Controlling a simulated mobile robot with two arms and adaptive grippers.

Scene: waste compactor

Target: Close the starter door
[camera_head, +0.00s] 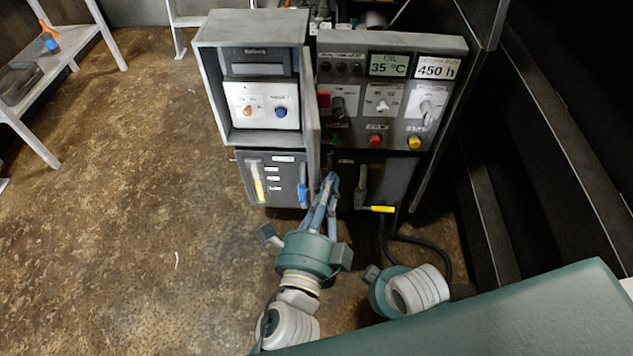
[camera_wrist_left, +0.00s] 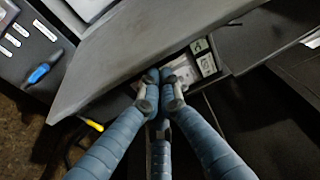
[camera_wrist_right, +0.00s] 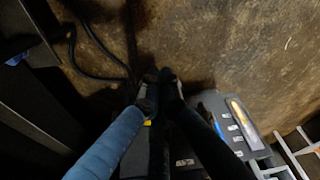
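The starter door (camera_head: 312,115) is a grey panel on the right side of the left control box. It stands open, swung out towards me, and shows nearly edge-on in the head view. In the left wrist view the door (camera_wrist_left: 150,45) is a broad grey slab across the top. My left gripper (camera_head: 329,180) is just right of the door's lower end, its fingertips (camera_wrist_left: 160,76) together with nothing seen between them. I cannot tell whether they touch the door. My right gripper (camera_wrist_right: 158,80) has its fingertips together and points down at the floor; its fingers are hidden in the head view.
The open left box (camera_head: 261,105) shows an orange and a blue knob. The right panel (camera_head: 385,90) carries displays, switches and buttons close to the door. A yellow-handled lever (camera_head: 382,209) and a black cable (camera_head: 430,250) are below.

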